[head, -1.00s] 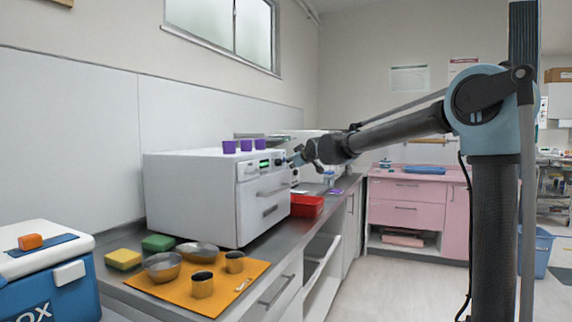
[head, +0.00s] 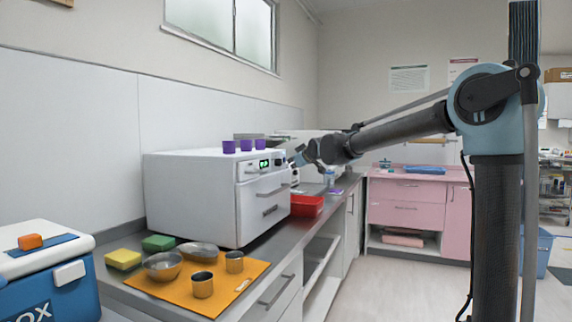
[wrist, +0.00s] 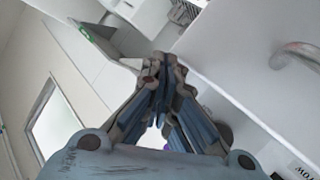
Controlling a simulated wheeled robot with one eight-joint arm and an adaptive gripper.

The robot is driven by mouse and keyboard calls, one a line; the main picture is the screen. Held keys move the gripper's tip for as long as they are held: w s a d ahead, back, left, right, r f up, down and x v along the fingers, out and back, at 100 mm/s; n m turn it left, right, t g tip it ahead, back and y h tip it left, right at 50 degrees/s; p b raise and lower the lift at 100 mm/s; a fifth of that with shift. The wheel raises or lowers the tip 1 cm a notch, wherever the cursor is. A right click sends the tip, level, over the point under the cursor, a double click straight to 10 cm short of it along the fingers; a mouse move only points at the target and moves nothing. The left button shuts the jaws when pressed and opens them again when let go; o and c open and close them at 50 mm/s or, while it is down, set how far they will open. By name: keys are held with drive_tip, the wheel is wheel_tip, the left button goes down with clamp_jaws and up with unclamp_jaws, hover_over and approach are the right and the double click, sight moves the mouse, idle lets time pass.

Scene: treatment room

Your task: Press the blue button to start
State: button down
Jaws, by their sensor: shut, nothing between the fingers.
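The white box-shaped machine (head: 190,195) stands on the counter, with a small lit green display (head: 264,164) and a dark round control (head: 279,162) on its front panel. I cannot make out a blue button; my gripper may hide part of the panel. My gripper (head: 295,159) is at the panel's right end, close to its front; I cannot tell whether it touches. In the wrist view my gripper (wrist: 162,62) has its fingers together and empty, beside a pale machine face with a curved handle (wrist: 295,50).
Purple cups (head: 229,146) stand on the machine. A red tray (head: 306,206) sits to its right. An orange mat (head: 170,295) with metal cups and bowls, sponges (head: 123,259) and a blue-white box (head: 45,275) are in front and left. Open floor lies right of the counter.

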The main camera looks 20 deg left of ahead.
drive_tip(key=shift+d, duration=0.3)
drive_tip(key=shift+s+d, duration=0.2)
drive_tip(key=shift+d, duration=2.3)
drive_tip(key=s+d+f+m+g+h, duration=0.15)
drive_tip(key=s+d+f, duration=0.35)
drive_tip(key=d, duration=0.6)
drive_tip(key=s+d+f+m+g+h, duration=0.1)
drive_tip(key=s+d+f+m+h, duration=0.2)
drive_tip(key=s+d+f, duration=0.5)
drive_tip(key=s+d+f+m+g+h, duration=0.1)
drive_tip(key=d+f+m+h, duration=0.15)
drive_tip(key=d, duration=1.05)
drive_tip(key=s+d+f+m+g+h, duration=0.1)
drive_tip(key=s+d+f+m, duration=0.1)
drive_tip(key=s+d+f, duration=0.4)
drive_tip(key=s+d+f+m+g+h, duration=0.1)
drive_tip(key=s+d+f, duration=0.5)
drive_tip(key=s, duration=0.6)
drive_tip(key=s+d+f+m+g, duration=0.3)
drive_tip(key=s+d+f, duration=0.2)
drive_tip(key=s+f, duration=0.4)
drive_tip(key=shift+d+f+m+h, duration=0.4)
drive_tip(key=shift+f, duration=0.05)
